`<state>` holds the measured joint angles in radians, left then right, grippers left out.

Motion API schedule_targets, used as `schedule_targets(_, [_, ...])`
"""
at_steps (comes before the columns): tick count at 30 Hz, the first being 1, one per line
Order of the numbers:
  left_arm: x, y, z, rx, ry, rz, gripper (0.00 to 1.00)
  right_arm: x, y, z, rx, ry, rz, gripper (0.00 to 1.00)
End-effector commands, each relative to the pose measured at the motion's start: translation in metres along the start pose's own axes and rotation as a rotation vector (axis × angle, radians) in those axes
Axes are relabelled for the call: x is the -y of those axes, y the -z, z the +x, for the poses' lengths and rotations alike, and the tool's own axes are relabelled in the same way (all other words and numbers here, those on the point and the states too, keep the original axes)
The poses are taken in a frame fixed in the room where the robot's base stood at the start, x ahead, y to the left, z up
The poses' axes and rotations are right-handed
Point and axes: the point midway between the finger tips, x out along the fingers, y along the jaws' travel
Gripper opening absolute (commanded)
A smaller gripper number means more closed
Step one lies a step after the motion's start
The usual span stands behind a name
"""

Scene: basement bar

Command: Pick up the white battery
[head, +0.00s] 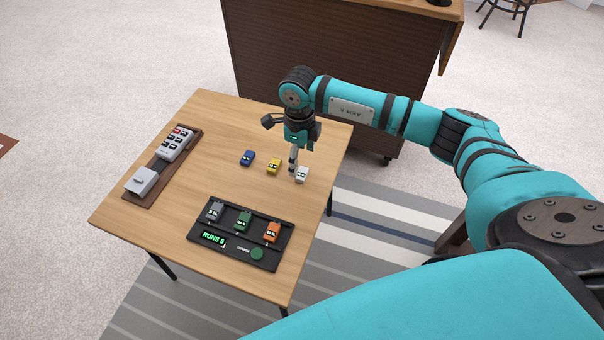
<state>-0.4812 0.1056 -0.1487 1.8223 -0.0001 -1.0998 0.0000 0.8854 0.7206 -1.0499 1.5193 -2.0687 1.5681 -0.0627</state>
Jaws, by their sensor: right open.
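The white battery (302,175) lies on the wooden table near its right edge, beside a yellow battery (273,166) and a blue battery (247,158). My right gripper (293,172) points down just at the left side of the white battery, with its fingers low near the tabletop. It is open, and I see no object held in it. Whether a finger touches the white battery cannot be told from this view. My left gripper is not in view.
A black tray (284,254) at the table's front holds grey (215,211), green (242,221) and orange (271,231) batteries, with a lit display. A brown board (133,199) with a grey device lies at the left. The table's middle is clear. A dark wooden counter (290,50) stands behind.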

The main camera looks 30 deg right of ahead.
Motion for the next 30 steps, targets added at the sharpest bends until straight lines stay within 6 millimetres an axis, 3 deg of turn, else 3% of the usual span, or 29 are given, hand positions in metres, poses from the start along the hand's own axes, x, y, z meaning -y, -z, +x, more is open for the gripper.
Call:
schedule_targets(7, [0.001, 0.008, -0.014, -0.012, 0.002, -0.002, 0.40, -0.007, 0.000, 0.039, -0.003, -0.003, 0.000, 0.74])
schedule_targets(17, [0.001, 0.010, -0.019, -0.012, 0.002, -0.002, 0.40, -0.007, -0.001, 0.045, 0.001, -0.002, -0.001, 0.74])
schedule_targets(30, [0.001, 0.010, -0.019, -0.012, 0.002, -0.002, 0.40, -0.007, 0.000, 0.045, 0.000, -0.002, 0.000, 0.17])
